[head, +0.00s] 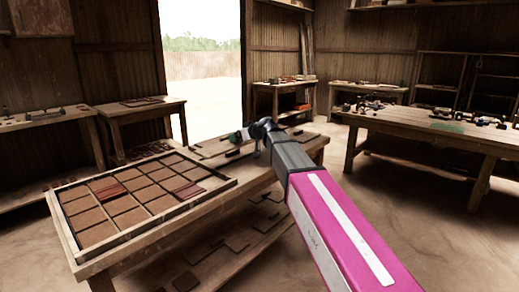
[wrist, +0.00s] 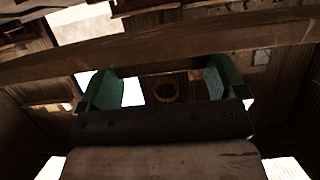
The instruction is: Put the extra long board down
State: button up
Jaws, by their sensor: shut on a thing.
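A long brown wooden board (wrist: 165,48) crosses the full width of the wrist view, at the tips of my gripper's green fingers. I take it to be the extra long board; its ends are out of that view. My gripper (wrist: 163,88) is shut on it, though the contact itself is hard to see. In the head view my gripper (head: 241,135) hangs over the far part of the near table (head: 150,232). There it is small and dark, and I cannot make out the board in it.
A framed tray (head: 217,185) of brown tiles, a few darker red, fills the near table's left part. Small dark strips lie near its far end, and flat pieces lie on its lower shelf. A long workbench (head: 425,127) with tools stands right. Open floor lies between.

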jog(key=w+d+f, duration=0.1)
jog(key=d+f, duration=0.1)
jog(key=d, duration=0.1)
jog(key=w+d+f, duration=0.2)
jog(key=d, duration=0.1)
jog(key=w+d+f, duration=0.1)
jog(key=d+f, duration=0.1)
jog(key=d, duration=0.1)
jog(key=shift+w+d+f, duration=0.2)
jog(key=shift+w+d, duration=0.15)
jog(key=shift+d+f, duration=0.1)
jog(key=shift+f, duration=2)
jog(key=o, duration=0.8)
jog(key=shift+o, duration=0.2)
